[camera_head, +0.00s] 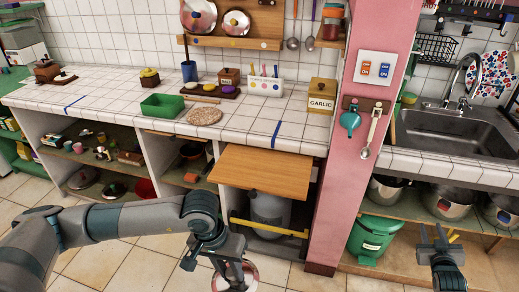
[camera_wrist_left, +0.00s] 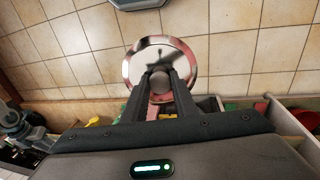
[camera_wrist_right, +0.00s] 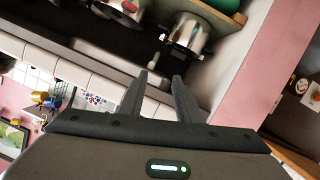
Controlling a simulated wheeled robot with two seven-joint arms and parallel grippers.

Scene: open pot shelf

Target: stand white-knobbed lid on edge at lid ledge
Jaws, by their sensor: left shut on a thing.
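My left gripper (camera_head: 224,266) is low in front of the counter, near the bottom edge of the head view. It is shut on the knob of a round shiny metal lid (camera_head: 251,272), mostly hidden or cut off there. In the left wrist view the lid (camera_wrist_left: 137,62) shows whole, with its greyish knob between the fingertips; the knob's true colour is hard to tell. The wooden lid ledge (camera_head: 262,44) is on the tiled wall, with coloured dots along its front. Two other shiny lids stand on edge there. My right gripper (camera_head: 435,237) is open and empty, before the sink shelf.
The tiled counter (camera_head: 105,92) holds a green tray (camera_head: 162,106), a round trivet (camera_head: 204,116), a garlic box (camera_head: 321,96) and a blue cup of utensils. A wooden board (camera_head: 260,172) juts out below the counter. A pink pillar (camera_head: 345,165) separates counter and sink.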

